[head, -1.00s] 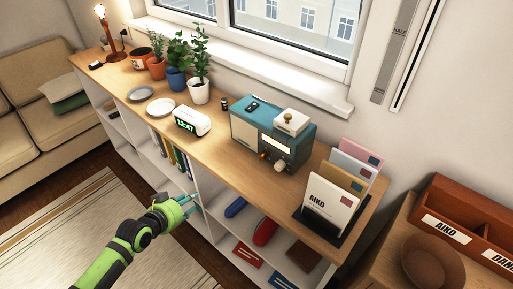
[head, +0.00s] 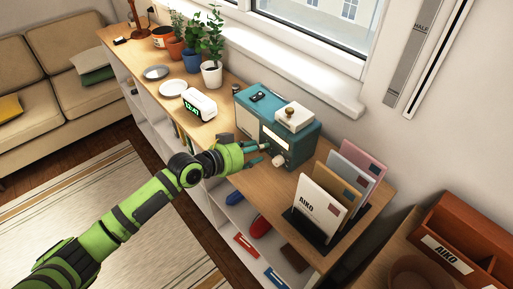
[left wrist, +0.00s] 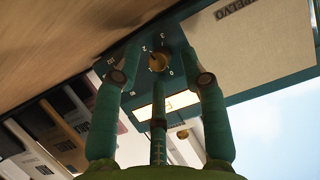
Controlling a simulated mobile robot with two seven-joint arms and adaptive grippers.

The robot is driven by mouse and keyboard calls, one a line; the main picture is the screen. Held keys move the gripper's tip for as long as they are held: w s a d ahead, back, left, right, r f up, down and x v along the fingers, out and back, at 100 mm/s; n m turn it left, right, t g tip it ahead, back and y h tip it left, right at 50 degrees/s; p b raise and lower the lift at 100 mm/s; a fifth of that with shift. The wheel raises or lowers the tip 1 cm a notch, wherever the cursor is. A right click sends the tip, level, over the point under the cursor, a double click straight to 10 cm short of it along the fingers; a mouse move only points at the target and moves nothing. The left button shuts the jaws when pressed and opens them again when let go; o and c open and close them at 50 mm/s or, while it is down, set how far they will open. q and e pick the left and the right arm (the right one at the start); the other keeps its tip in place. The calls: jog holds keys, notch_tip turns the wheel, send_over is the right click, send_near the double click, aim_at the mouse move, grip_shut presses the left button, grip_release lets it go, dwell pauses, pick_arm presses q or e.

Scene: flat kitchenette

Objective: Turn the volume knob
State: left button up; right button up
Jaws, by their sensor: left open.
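The teal radio (head: 306,138) stands on the wooden shelf top, its front towards my left arm. In the left wrist view, a brass knob (left wrist: 159,62) with numbers around it sits on the radio's teal front (left wrist: 181,40). My left gripper (head: 261,155) is open in front of the radio. In the left wrist view its two outer fingers (left wrist: 160,50) stand on either side of the brass knob, and the third points at it from below. I cannot tell whether any finger touches the knob. In the head view the gripper hides the brass knob; a cream knob (head: 279,160) shows beside the fingers.
A white clock (head: 200,104) is to the left. A letter rack (head: 314,228) with envelopes is to the right. Plants stand further back.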

pick_arm(q)
jog(key=shift+w+d+f, duration=0.1)
jog(key=shift+w+d, duration=0.05)
jog(key=shift+w, duration=0.05)
pick_arm(e)
jog(key=shift+w+d, duration=0.15)
jog(key=shift+d, duration=0.3)
pick_arm(q)
grip_shut()
pick_arm(e)
jog(key=shift+w, duration=0.2)
jog(key=shift+f, duration=0.1)
